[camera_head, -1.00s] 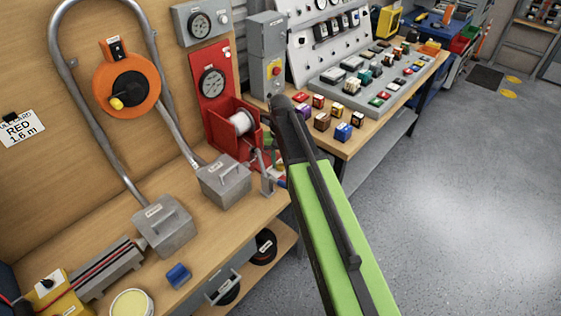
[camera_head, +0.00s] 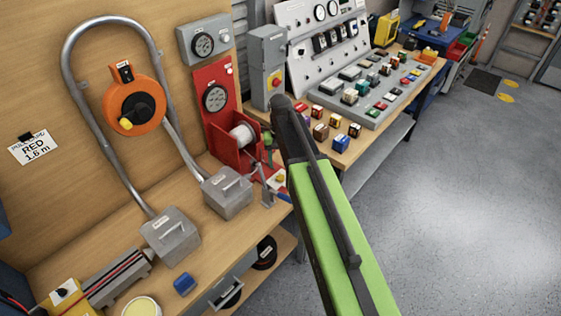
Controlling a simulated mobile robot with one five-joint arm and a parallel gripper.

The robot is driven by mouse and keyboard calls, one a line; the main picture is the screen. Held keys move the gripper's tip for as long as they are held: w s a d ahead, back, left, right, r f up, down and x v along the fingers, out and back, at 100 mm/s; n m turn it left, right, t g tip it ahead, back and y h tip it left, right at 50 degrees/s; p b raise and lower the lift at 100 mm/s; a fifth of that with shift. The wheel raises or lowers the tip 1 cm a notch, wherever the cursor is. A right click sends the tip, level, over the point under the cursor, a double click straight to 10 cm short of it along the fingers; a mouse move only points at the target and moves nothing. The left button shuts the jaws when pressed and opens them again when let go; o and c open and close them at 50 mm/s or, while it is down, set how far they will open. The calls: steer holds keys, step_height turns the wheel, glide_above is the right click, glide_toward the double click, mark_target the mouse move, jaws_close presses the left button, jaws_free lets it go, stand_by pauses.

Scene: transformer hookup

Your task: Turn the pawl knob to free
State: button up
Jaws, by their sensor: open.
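An orange reel (camera_head: 118,112) with a black hub and a yellow crank grip (camera_head: 126,125) is mounted on the wooden back panel. A small black knob (camera_head: 126,73) with a white label sits at the top of this reel; its lettering and exact setting are too small to read. I cannot tell for certain that this is the pawl knob. My green arm link rises from the lower right and ends in a dark joint near the red spool holder (camera_head: 226,140). The fingers of my gripper do not show.
A bent grey pipe (camera_head: 68,95) loops around the reel to two grey boxes (camera_head: 172,238) on the bench. A white spool (camera_head: 241,134) sits in the red holder. A blue block (camera_head: 185,284) lies at the bench front.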

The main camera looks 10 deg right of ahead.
mark_target(280, 175)
step_height(280, 175, up, 11)
steer(key=p, duration=0.9)
steer(key=shift+f, duration=0.15)
steer(key=s+f+b, duration=0.3)
steer(key=s, duration=0.4)
steer(key=s+f+n+b, duration=0.1)
steer(key=s+f+b, duration=0.2)
steer(key=s, duration=0.4)
steer(key=shift+s+f+n, duration=0.2)
steer(key=shift+s+n, duration=0.1)
steer(key=shift+s, duration=0.05)
steer(key=shift+c, duration=0.3)
